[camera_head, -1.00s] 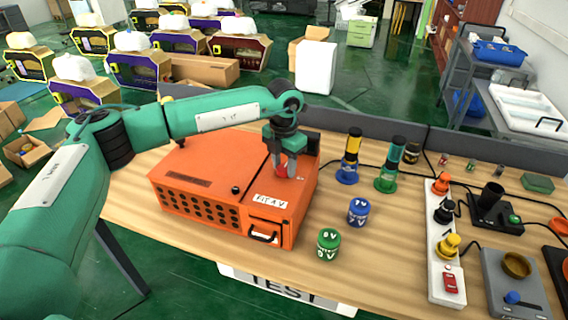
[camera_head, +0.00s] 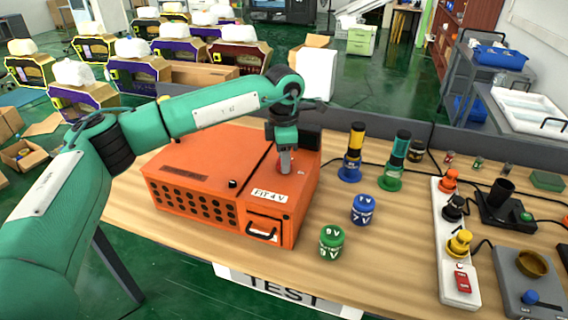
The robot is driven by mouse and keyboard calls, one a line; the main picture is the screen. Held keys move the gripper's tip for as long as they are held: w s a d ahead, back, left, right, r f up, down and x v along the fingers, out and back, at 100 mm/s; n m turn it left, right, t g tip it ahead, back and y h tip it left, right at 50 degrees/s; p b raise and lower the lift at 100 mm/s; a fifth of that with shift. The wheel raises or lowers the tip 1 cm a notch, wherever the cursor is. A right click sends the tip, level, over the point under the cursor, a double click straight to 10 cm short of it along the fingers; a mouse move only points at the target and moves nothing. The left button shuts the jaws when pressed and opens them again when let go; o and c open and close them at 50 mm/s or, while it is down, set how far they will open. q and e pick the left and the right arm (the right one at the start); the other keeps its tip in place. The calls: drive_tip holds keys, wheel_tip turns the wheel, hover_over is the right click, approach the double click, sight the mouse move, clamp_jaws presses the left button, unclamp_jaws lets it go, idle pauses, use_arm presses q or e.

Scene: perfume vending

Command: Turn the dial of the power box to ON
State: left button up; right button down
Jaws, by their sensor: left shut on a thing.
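My left gripper (camera_head: 285,168) points down onto the right part of the box's top and is shut on the dial. The fingers hide most of the dial, so its setting cannot be read. My right gripper is not in view.
Green (camera_head: 332,242) and blue (camera_head: 365,209) cans stand right of the box. Blue-yellow (camera_head: 352,152) and green (camera_head: 395,160) cylinders stand behind them. A white power strip (camera_head: 455,265) with plugs and cables lies further right. A low dark partition edges the table's back.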

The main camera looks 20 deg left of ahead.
use_arm(q)
drive_tip(key=m+b, duration=0.1)
drive_tip(key=m, duration=0.2)
drive_tip(key=shift+f+m+b, duration=0.15)
drive_tip(key=shift+m+b, duration=0.2)
drive_tip(key=shift+m, duration=0.45)
drive_tip(key=m+b, duration=0.1)
drive_tip(key=m, duration=0.1)
drive_tip(key=shift+m, duration=0.3)
drive_tip(key=shift+m+b, duration=0.4)
drive_tip(key=shift+m, duration=0.9)
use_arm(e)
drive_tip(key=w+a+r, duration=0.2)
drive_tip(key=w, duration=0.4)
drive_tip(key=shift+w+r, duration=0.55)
use_arm(q)
drive_tip(key=o, duration=1)
